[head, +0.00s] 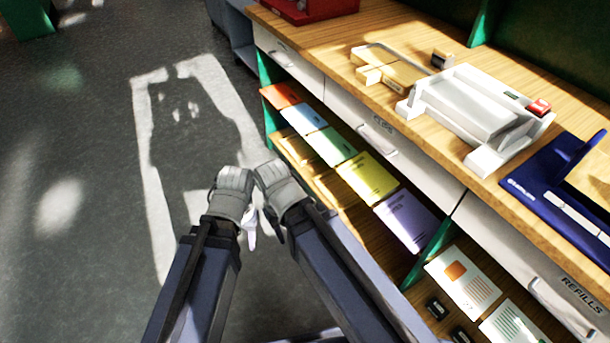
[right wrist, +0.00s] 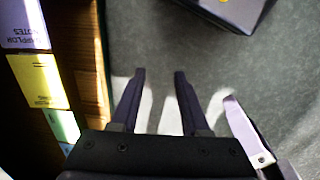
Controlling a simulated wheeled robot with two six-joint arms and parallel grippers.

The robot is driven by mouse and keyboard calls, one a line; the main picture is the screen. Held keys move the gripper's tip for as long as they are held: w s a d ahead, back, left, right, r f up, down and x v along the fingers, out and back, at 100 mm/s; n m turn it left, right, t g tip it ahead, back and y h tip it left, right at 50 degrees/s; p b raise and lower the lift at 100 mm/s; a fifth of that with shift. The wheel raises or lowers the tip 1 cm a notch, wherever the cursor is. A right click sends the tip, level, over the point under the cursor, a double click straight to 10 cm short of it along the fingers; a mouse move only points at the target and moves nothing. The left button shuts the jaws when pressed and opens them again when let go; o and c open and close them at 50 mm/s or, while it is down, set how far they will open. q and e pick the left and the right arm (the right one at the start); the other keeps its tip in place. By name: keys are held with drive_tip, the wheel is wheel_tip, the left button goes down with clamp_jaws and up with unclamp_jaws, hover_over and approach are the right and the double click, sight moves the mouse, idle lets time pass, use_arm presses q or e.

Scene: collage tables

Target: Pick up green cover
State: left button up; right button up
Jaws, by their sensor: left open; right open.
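The green cover (head: 330,147) is a flat light-green sheet on the open shelf under the drawers, between the light-blue and yellow covers. It also shows, partly cut off, at the left of the right wrist view (right wrist: 64,126). My left gripper (head: 250,228) is mostly hidden behind the wrists; a pale finger shows between my two arms, over the floor.
Orange (head: 282,95), light-blue (head: 304,117), yellow (head: 368,178) and lilac (head: 407,222) covers share the shelf. Drawers (head: 382,139) overhang it. A white machine (head: 478,108) and blue tray (head: 545,180) stand on the wooden top. The floor (head: 80,230) is clear at left.

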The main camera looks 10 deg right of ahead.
wheel_tip(320, 180, down, 22)
drive_tip(key=b, duration=1.9)
drive_tip(key=n+t+h+b, duration=0.3)
drive_tip(key=t+h+b, duration=0.75)
drive_tip(key=b, duration=0.55)
approach(316, 148)
drive_tip(key=shift+s+d+t+y, duration=0.25)
drive_tip(key=shift+d+t+y, duration=0.2)
drive_tip(key=shift+t+y, duration=0.15)
drive_tip(key=b+x, duration=0.2)
drive_tip(key=x, duration=0.5)
drive_tip(key=shift+w+d+f, duration=0.15)
drive_tip(key=shift+w+d, duration=0.1)
drive_tip(key=shift+d, duration=0.05)
drive_tip(key=shift+c, duration=0.2)
clamp_jaws()
